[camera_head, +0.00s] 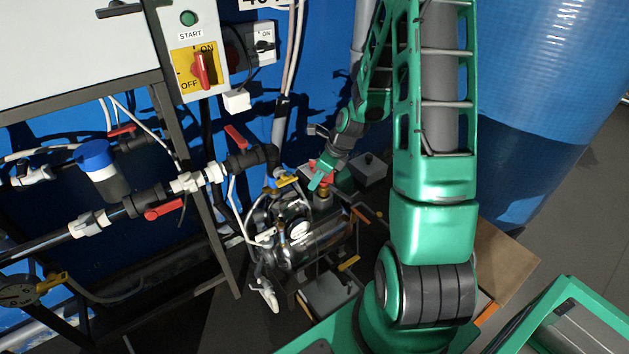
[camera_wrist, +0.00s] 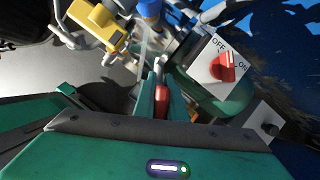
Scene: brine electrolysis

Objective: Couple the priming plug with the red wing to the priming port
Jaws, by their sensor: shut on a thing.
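My gripper (camera_head: 320,177) is down at the metal pump (camera_head: 335,232), over its upper part. It is shut on the priming plug with the red wing (camera_wrist: 162,104), whose red shows between the two green fingers (camera_wrist: 161,92) in the wrist view. A little of the red also shows beside the fingers in the head view. A brass-coloured fitting (camera_head: 323,190) on top of the pump, which looks like the priming port, is right below the fingers. The fingers hide the plug's lower end, so I cannot tell whether it is seated in the port.
A yellow-handled valve (camera_head: 287,181) stands close left of my gripper, and red-handled valves (camera_head: 236,137) sit on the pipes further left. A grey box with a red ON/OFF switch (camera_wrist: 226,68) is close by in the wrist view. Blue drums (camera_head: 530,100) stand at the right.

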